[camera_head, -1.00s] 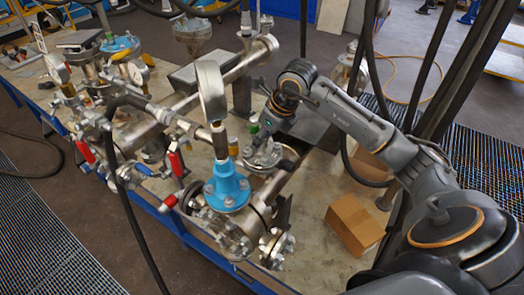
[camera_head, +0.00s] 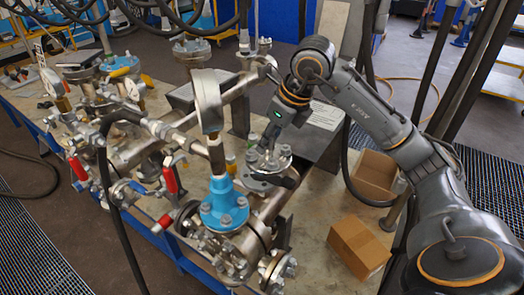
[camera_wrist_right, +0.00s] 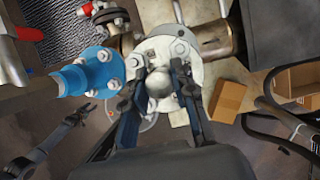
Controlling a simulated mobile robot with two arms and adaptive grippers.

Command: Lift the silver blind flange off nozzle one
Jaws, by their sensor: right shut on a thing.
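The silver blind flange (camera_wrist_right: 165,57) is a pale disc with bolts around its rim and a round knob in its middle. My right gripper (camera_wrist_right: 160,72) is shut on the flange from above, a finger on each side of the knob. In the head view the right gripper (camera_head: 268,150) is over the flange (camera_head: 270,162), which sits over a nozzle on the horizontal pipe. I cannot tell whether a gap lies below the flange. A dark claw-like shape at lower left in the wrist view may be my left gripper (camera_wrist_right: 80,112); its jaws are unclear.
A blue flanged fitting (camera_head: 225,203) with an upright gauge (camera_head: 207,100) stands close to the left. Red-handled valves (camera_head: 170,180) are farther left. Cardboard boxes (camera_head: 358,246) lie to the right on the bench. A dark hose runs past the front left.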

